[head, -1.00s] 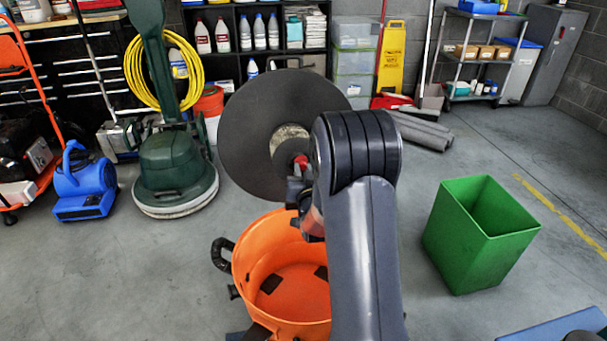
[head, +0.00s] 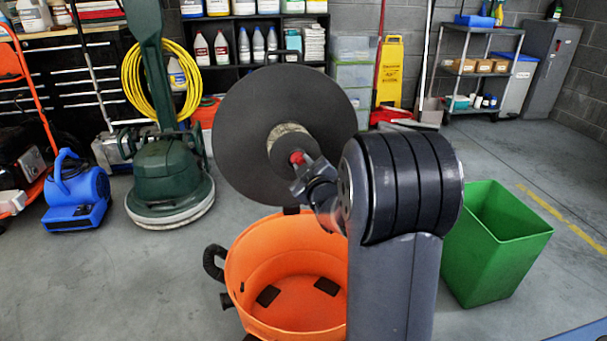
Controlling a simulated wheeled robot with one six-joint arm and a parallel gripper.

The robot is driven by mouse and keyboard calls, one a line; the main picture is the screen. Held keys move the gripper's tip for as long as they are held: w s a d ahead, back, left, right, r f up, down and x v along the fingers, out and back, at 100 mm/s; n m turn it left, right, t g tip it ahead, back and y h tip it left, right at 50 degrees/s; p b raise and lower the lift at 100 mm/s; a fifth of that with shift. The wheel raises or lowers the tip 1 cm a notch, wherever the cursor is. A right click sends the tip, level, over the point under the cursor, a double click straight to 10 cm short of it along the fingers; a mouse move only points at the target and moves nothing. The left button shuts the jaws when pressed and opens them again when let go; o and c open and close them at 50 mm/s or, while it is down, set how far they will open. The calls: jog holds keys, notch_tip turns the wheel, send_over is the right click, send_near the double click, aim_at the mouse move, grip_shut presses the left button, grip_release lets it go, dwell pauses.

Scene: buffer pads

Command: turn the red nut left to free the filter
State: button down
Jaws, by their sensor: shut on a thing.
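The red nut (head: 296,158) sits at the middle of a large dark round disc (head: 238,130), which stands upright behind the orange tub. A pale ring of the filter (head: 292,132) shows around a smaller dark plate at the disc's centre. My gripper (head: 299,168) is at the nut and shut on it, coming from the lower right. The fingertips are small in view and cover part of the nut. I cannot tell how far the nut is turned.
The open orange tub (head: 238,270) stands below the disc, with dark patches inside. A green bin (head: 500,255) stands on the right. A green floor machine (head: 168,165) and a blue blower (head: 75,195) stand on the left. Floor between them is clear.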

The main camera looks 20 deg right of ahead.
jog(key=n+b, duration=0.1)
jog(key=n, duration=0.3)
jog(key=shift+g+y, duration=0.3)
jog(key=shift+y, duration=0.1)
jog(key=shift+r+n+y+b, duration=0.1)
jog(key=shift+n+y+b, duration=0.35)
jog(key=shift+n, duration=1.05)
jog(key=c, duration=1.3)
grip_release()
jog(key=shift+o, duration=0.2)
